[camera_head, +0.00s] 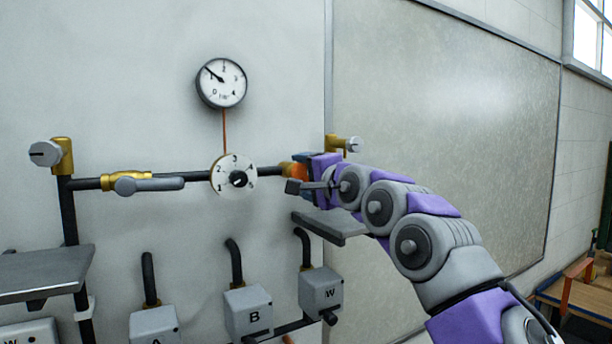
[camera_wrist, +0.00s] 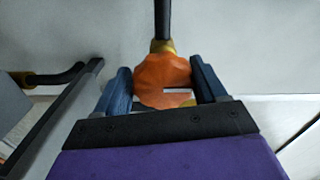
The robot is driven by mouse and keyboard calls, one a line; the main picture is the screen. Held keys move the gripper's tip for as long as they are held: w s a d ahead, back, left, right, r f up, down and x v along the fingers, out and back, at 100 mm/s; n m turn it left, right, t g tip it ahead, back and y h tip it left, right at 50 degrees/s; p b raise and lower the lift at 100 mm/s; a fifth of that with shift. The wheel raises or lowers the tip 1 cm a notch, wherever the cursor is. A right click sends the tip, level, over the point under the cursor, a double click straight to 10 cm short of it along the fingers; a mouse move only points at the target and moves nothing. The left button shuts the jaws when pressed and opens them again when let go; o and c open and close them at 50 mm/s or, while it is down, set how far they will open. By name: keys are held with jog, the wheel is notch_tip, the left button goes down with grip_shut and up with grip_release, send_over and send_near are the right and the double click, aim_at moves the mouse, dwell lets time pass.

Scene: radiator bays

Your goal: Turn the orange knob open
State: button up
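The orange knob (camera_wrist: 160,82) is round with a lobed rim and a pale slot lying level in its face, right of centre. It sits on a brass fitting (camera_wrist: 163,46) at the end of a dark pipe. My gripper (camera_wrist: 162,84) has one dark blue finger on each side of the knob, with no clear gap on either side. In the head view my gripper (camera_head: 307,169) reaches in from the right and hides most of the knob, leaving a bit of orange (camera_head: 298,169) showing.
A numbered dial (camera_head: 234,175) is on the same pipe, left of the knob, with a round gauge (camera_head: 221,83) above. A brass valve with a grey lever (camera_head: 150,185) is further left. A grey shelf (camera_head: 330,226) lies below my gripper. Lettered boxes (camera_head: 248,311) are lower down.

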jog(key=o, duration=0.3)
jog(key=shift+w+a+f, duration=0.1)
jog(key=shift+o, duration=0.4)
jog(key=b+v, duration=0.6)
jog(key=v, duration=1.1)
